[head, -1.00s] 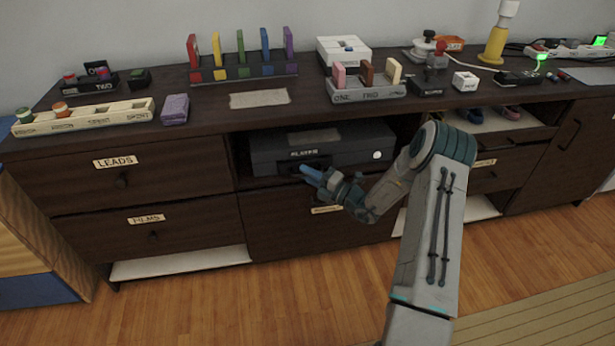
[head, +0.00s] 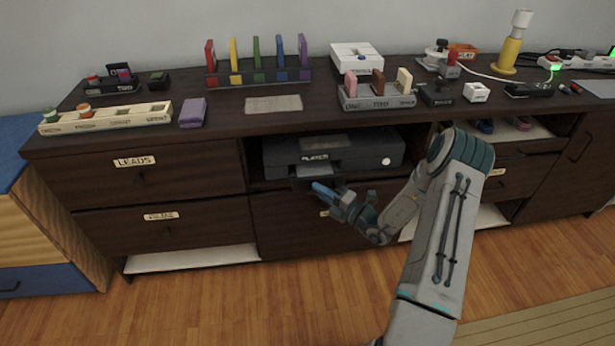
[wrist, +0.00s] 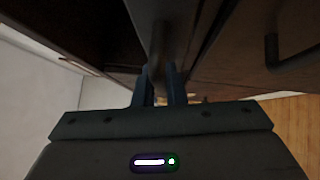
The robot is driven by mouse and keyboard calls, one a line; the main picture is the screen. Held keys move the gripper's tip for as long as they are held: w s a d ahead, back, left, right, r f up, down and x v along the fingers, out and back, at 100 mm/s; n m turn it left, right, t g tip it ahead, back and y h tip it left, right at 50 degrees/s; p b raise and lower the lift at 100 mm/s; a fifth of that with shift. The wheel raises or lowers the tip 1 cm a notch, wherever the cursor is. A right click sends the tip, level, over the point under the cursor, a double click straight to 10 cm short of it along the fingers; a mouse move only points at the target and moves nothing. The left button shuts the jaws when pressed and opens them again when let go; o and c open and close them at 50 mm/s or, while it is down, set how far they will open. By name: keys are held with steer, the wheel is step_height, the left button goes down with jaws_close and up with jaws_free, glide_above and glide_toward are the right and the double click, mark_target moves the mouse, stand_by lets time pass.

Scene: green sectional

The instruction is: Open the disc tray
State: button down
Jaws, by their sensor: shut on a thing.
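The dark grey player (head: 345,150) sits in the open bay of the cabinet, with a white round button at its right. Its disc tray (head: 313,171) sticks out of the front, showing a paler top. My gripper (head: 318,187) is at the front of the tray, its blue fingers pointing left and back toward it. In the wrist view, the two fingers (wrist: 160,84) are closed around a dark narrow piece that looks like the tray's front pull. The exact contact is dark and hard to see.
Drawers labelled LEADS (head: 135,161) and FILMS (head: 162,215) are to the left. The cabinet top carries a row of coloured upright pieces (head: 258,62), a grey block holder (head: 378,100) and other small items. Open wooden floor (head: 230,300) lies in front.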

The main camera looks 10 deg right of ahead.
steer(key=s+p, duration=0.4)
steer(key=s, duration=0.8)
steer(key=shift+a, duration=0.4)
steer(key=c, duration=1.8)
jaws_free()
steer(key=shift+o, duration=0.2)
steer(key=p+v, duration=0.1)
steer(key=v, duration=1.2)
steer(key=shift+s+d+p, duration=0.25)
steer(key=shift+d+p, duration=0.05)
steer(key=shift+f, duration=0.1)
